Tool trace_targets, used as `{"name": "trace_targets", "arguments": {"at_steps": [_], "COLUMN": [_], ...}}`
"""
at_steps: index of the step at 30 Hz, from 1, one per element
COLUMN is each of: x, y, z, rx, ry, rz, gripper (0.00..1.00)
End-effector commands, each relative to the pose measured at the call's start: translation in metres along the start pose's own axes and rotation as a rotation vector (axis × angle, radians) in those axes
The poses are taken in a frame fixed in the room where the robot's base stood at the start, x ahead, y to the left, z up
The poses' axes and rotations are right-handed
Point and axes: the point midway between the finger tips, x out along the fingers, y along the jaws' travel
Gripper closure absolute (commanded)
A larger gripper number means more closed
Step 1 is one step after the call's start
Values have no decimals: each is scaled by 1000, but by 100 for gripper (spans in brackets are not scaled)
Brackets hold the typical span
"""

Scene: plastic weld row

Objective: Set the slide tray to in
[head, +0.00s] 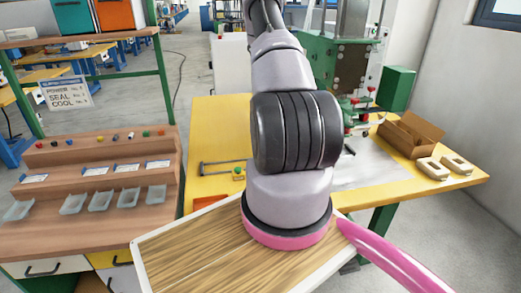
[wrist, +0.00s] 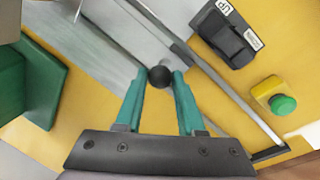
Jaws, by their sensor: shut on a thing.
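In the wrist view, my gripper (wrist: 160,80) has its two teal fingers closed around a round black knob (wrist: 160,76). The knob sits at the edge of a flat grey metal plate, which looks like the slide tray (wrist: 135,30). A straight grey rail (wrist: 215,80) runs diagonally beside the plate. How far in or out the tray stands I cannot tell. In the head view my arm covers the gripper and the knob.
A black rocker switch (wrist: 230,38) with an "UP" label and a green button (wrist: 283,104) on a yellow box lie right of the rail. A green block (wrist: 35,85) stands at left. In the head view, an open cardboard box (head: 408,134) sits on the yellow table (head: 215,118).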

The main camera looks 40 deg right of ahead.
Motion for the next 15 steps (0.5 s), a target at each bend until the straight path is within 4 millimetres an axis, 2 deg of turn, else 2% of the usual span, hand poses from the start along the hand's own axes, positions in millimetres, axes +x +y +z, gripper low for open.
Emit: {"name": "trace_targets", "arguments": {"at_steps": [7,8,9,10,15], "x": [0,0,0,0,0], "y": [0,0,0,0,0], "z": [-1,-1,-1,-1,-1], "rx": [-2,-2,-2,-2,-1], "ry": [2,2,2,2,1], "rz": [0,0,0,0,0], "gripper": [100,58,43,33,33]}}
